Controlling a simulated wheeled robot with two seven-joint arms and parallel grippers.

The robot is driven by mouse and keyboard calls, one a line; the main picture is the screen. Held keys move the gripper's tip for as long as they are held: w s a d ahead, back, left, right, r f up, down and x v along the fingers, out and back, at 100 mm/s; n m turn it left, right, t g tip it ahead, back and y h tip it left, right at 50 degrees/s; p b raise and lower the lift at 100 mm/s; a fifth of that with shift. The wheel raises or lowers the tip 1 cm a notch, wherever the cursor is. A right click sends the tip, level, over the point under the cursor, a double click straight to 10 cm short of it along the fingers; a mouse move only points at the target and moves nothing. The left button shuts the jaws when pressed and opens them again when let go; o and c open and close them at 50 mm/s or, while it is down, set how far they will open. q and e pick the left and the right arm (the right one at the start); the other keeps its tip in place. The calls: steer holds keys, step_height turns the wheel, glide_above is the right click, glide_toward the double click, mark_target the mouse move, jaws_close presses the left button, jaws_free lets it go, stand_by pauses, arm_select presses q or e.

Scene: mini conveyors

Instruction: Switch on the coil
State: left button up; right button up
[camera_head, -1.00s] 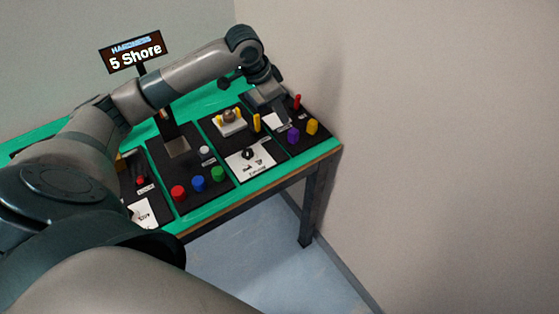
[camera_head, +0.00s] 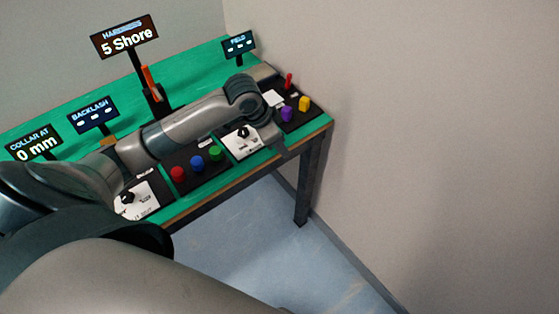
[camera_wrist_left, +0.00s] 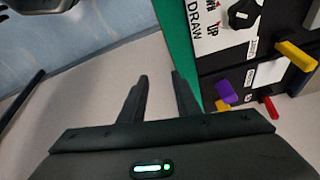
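No coil can be made out; my left arm hides part of the bench, and no coil label is readable. A FIELD display (camera_head: 238,44) stands at the back right. At the right end are a red lever (camera_head: 288,80), a purple knob (camera_head: 287,114) and a yellow knob (camera_head: 304,103). The left wrist view also shows a yellow lever (camera_wrist_left: 296,55) and a black dial (camera_wrist_left: 243,12) on a white plate. My left gripper (camera_wrist_left: 160,92) is open and empty, off the bench's front edge, apart from the controls. My right gripper is not in view.
Red (camera_head: 178,174), blue (camera_head: 197,162) and green (camera_head: 215,153) buttons line the front. Displays for hardness (camera_head: 124,36), backlash (camera_head: 93,114) and collar (camera_head: 35,145) stand behind. A wall closes the right side; the floor before the bench is clear.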

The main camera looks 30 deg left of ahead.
arm_select(q)
steer(key=shift+s+d+f, duration=0.6)
steer(key=shift+s, duration=0.15)
steer(key=shift+s+d+f, duration=0.55)
steer(key=shift+s, duration=0.15)
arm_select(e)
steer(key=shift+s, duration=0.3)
